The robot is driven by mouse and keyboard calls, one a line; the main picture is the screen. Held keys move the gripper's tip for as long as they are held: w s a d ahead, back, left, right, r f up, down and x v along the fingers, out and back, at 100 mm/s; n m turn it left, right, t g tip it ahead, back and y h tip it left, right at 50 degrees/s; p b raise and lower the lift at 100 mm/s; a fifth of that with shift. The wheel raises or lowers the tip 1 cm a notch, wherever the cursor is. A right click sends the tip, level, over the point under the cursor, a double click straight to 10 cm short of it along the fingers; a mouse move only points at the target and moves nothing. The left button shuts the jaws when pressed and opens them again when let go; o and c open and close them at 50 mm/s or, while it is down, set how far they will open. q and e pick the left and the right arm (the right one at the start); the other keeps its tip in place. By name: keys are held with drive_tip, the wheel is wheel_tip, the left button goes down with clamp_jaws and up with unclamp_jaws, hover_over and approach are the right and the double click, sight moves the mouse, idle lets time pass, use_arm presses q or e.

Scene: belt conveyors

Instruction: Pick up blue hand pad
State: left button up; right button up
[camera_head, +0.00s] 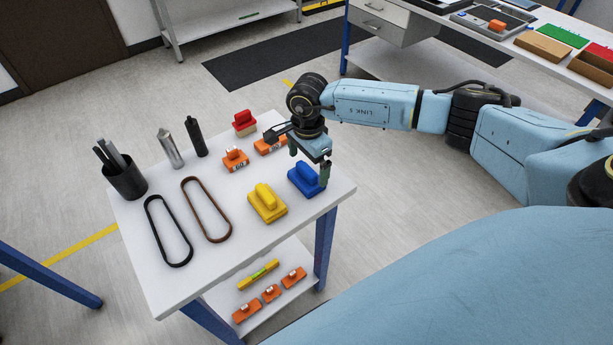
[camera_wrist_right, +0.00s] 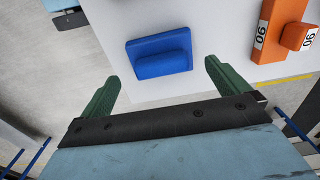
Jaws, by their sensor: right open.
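The blue hand pad (camera_head: 303,180) lies on the white table (camera_head: 230,263) near its right edge, partly covered by my right gripper in the head view. In the right wrist view the blue hand pad (camera_wrist_right: 160,55) lies flat, ahead of and between the fingertips. My right gripper (camera_head: 308,167) is open and empty, above the pad and apart from it as far as the wrist view shows. Its two green fingers (camera_wrist_right: 163,80) stand wide apart.
A yellow hand pad (camera_head: 267,203) sits just left of the blue one. Orange blocks (camera_head: 235,159) and a red pad (camera_head: 244,122) stand behind. The table's front middle is clear.

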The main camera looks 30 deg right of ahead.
sight(306, 169)
drive_tip(key=shift+w+a+f, duration=0.1)
drive_tip(key=shift+a+f, duration=0.05)
drive_tip(key=shift+f, duration=1.8)
drive_tip(key=c, duration=0.8)
drive_tip(key=shift+r, duration=5)
